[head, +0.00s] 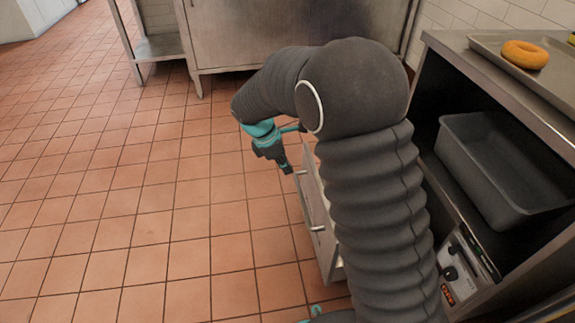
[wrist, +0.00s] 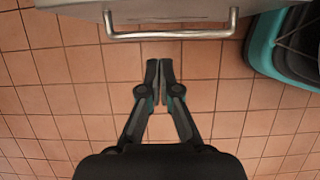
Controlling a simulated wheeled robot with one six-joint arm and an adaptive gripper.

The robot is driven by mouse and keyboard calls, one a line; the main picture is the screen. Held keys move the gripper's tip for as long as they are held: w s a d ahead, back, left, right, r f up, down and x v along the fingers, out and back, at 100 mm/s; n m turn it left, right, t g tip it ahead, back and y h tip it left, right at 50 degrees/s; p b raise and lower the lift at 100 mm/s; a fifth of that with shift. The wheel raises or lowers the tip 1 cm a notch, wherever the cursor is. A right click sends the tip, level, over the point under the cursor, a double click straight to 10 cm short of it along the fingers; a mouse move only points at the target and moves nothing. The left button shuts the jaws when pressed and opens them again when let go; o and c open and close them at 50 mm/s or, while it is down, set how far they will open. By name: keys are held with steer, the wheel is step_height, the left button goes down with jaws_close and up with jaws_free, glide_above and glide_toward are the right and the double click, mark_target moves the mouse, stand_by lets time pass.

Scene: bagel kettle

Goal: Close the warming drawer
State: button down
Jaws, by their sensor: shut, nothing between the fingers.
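The warming drawer (head: 325,232) stands pulled out from under the counter, to the left of the counter in the head view, and my arm hides much of it. Its front with a metal bar handle (head: 314,216) faces left. In the wrist view the drawer front (wrist: 180,10) crosses the top, with the handle (wrist: 170,35) below it. My gripper (head: 288,171) is shut and empty, near the far end of the drawer front. In the wrist view my gripper (wrist: 160,65) is over the floor, just below the handle, with the fingertips together; I cannot tell whether it touches.
A tray (head: 480,40) with a bagel (head: 525,54) lies on the counter top at right. A dark bin (head: 490,150) sits on the shelf below, above a control panel with knobs (head: 455,265). A steel cabinet (head: 240,30) stands behind. The tiled floor at left is clear.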

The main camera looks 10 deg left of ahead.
steer(key=w+d+f+b, duration=0.1)
steer(key=d+f, duration=0.5)
steer(key=shift+w+d+f+b, duration=0.2)
steer(key=shift+w+b, duration=0.1)
steer(key=shift+w, duration=0.1)
